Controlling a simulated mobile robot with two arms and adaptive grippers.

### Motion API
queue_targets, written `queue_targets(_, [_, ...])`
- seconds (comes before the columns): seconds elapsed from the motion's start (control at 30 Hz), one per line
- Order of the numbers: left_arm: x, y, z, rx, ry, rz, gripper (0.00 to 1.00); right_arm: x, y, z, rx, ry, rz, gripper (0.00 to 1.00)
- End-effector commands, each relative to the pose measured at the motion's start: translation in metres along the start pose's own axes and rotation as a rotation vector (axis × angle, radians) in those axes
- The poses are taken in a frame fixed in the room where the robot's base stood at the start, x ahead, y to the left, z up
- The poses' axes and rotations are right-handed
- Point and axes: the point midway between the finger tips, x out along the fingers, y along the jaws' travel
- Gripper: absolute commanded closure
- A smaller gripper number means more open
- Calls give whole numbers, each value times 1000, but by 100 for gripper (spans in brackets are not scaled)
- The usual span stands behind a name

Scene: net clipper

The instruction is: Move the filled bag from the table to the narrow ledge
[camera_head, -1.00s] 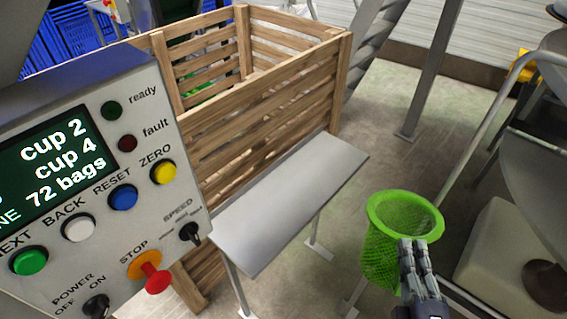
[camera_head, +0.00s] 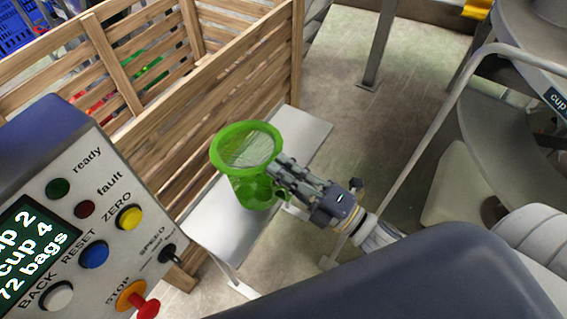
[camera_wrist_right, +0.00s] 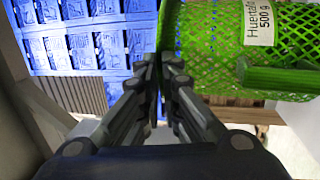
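The bag (camera_head: 240,180) is a green mesh net with a wide round rim. It is roughly upright over the narrow grey ledge (camera_head: 215,225) beside the wooden crate. I cannot tell whether its bottom touches the ledge, and its contents are not clear. My right gripper (camera_head: 276,172) reaches it from the right and pinches its side. In the right wrist view the fingers (camera_wrist_right: 160,75) are nearly together at the edge of the bag (camera_wrist_right: 220,60), which carries a white label reading 500 g. My left gripper is not in view.
The slatted wooden crate (camera_head: 220,85) stands right behind the ledge. A control panel (camera_head: 110,215) with buttons is at the left. A metal rail (camera_head: 437,135) and machine parts are at the right. The ledge's far right end (camera_head: 300,130) is bare.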

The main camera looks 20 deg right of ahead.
Motion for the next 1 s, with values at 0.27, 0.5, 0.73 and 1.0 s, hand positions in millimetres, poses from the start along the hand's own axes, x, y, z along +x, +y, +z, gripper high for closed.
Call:
queue_targets(0.27, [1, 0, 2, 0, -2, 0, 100, 0, -1, 1, 2, 22, 6, 100])
queue_targets(0.5, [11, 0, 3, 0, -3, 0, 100, -2, -12, 1, 2, 21, 5, 100])
queue_targets(0.73, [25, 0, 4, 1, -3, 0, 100, -4, -26, 1, 2, 21, 5, 100])
queue_targets(1.0, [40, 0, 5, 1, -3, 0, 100, -7, -41, 1, 2, 21, 5, 100])
